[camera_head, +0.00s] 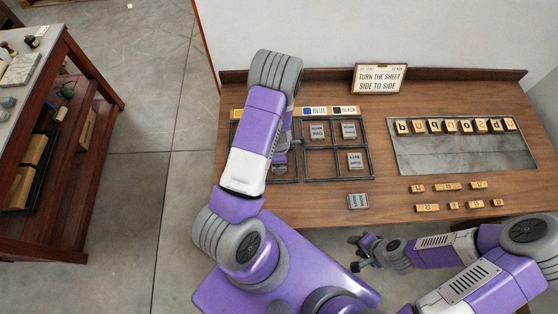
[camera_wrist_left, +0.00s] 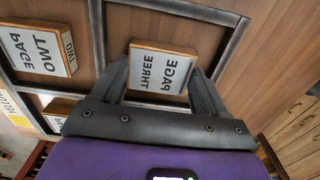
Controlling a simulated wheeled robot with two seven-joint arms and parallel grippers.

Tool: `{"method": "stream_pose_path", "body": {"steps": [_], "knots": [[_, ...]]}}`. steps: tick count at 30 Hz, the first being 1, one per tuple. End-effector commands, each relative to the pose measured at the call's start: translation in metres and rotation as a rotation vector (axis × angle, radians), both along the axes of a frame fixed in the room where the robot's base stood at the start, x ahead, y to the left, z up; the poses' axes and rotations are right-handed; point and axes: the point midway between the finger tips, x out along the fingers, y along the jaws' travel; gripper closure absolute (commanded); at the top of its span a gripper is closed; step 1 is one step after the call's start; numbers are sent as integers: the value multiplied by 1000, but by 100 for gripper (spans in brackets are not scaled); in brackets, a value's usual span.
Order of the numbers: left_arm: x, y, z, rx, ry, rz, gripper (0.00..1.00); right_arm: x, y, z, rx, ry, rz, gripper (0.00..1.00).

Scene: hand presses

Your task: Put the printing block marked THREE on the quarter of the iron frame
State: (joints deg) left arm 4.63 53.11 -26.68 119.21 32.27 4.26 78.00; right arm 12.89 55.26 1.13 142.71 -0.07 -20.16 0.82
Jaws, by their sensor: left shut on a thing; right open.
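The printing block marked PAGE THREE (camera_wrist_left: 163,68), pale-faced with a wooden edge, sits between the fingertips of my left gripper (camera_wrist_left: 160,72). That gripper is shut on it, over a compartment of the iron frame (camera_wrist_left: 233,48). I cannot tell whether the block touches the surface below. In the head view the iron frame (camera_head: 338,179) lies on the wooden table, and my left arm hides much of its left half and the held block. A PAGE TWO block (camera_wrist_left: 42,50) lies in a neighbouring compartment. My right gripper (camera_head: 361,252) is open and empty in front of the table.
Blocks (camera_head: 317,131), (camera_head: 348,130) and (camera_head: 355,160) lie in the frame's right half. Another block (camera_head: 357,201) lies outside, near the table edge. A grey tray (camera_head: 450,158) with letter tiles is at right, with several wooden pieces before it. A sign (camera_head: 380,79) stands behind.

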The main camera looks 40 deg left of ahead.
Motion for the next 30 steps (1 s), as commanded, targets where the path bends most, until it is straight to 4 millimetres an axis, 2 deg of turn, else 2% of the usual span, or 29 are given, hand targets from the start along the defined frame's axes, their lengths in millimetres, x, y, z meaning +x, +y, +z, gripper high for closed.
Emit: {"method": "stream_pose_path", "body": {"steps": [8, 9, 14, 25, 30], "knots": [[0, 0, -3, 1, -1, -1, 59, 0, 0, -4, 0, 0, 0, 57], [0, 0, -3, 0, 0, -1, 23, 0, 0, -3, 0, 0, 0, 57], [0, 0, -2, 0, 0, -1, 1, 0, 0, -2, 0, 0, 0, 57], [0, 0, 4, 0, 0, 0, 1, 0, 0, 3, 0, 0, 0, 57], [2, 0, 33, 2, -5, -3, 1, 0, 0, 7, 0, 0, 0, 57]]}}
